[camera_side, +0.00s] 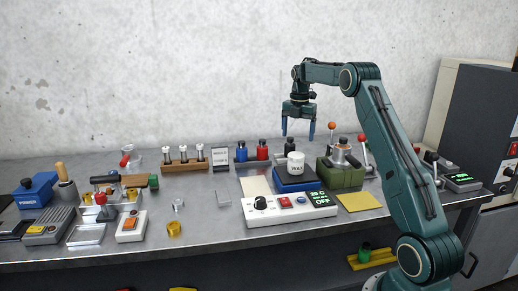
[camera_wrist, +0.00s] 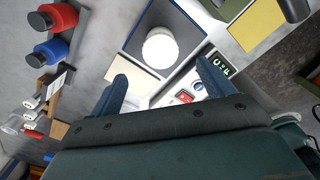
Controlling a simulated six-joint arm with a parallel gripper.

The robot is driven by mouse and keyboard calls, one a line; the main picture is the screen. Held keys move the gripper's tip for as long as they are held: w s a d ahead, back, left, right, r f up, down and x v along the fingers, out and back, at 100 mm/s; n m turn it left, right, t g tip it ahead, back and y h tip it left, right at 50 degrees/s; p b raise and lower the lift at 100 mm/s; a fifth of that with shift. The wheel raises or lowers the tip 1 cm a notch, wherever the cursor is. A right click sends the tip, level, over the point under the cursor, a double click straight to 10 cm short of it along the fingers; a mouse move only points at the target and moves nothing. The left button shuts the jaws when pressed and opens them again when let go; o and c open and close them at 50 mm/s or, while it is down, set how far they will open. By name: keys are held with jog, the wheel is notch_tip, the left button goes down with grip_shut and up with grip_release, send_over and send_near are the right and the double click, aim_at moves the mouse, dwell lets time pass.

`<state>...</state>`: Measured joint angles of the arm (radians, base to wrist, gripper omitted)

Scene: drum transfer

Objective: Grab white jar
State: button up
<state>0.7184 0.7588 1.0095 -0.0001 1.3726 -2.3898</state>
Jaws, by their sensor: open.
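The white jar (camera_side: 295,163) stands upright on a blue-topped block (camera_side: 296,183) behind the white control panel. In the wrist view the jar (camera_wrist: 160,48) shows from above as a round white lid, on the dark square top of the block. My gripper (camera_side: 298,133) is open and empty, pointing down above the jar and apart from it. In the wrist view its two blue fingers (camera_wrist: 163,72) are spread, with the jar beyond the gap between their tips.
A green box with a metal pot (camera_side: 340,173) stands close right of the jar. The white control panel (camera_side: 290,208) is in front. Blue and red bottles (camera_side: 262,150) stand behind left. A yellow pad (camera_side: 358,202) lies at right. Air around my gripper is clear.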

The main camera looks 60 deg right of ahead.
aim_at(296, 155)
notch_tip(296, 155, down, 8)
jog(key=shift+r, duration=0.2)
jog(key=shift+a+f, duration=0.1)
jog(key=shift+f, duration=2.5)
jog(key=c, duration=1.3)
jog(key=shift+r, duration=0.1)
jog(key=shift+c, duration=0.4)
jog(key=shift+r, duration=0.15)
notch_tip(296, 155, up, 20)
jog(key=shift+f, duration=0.2)
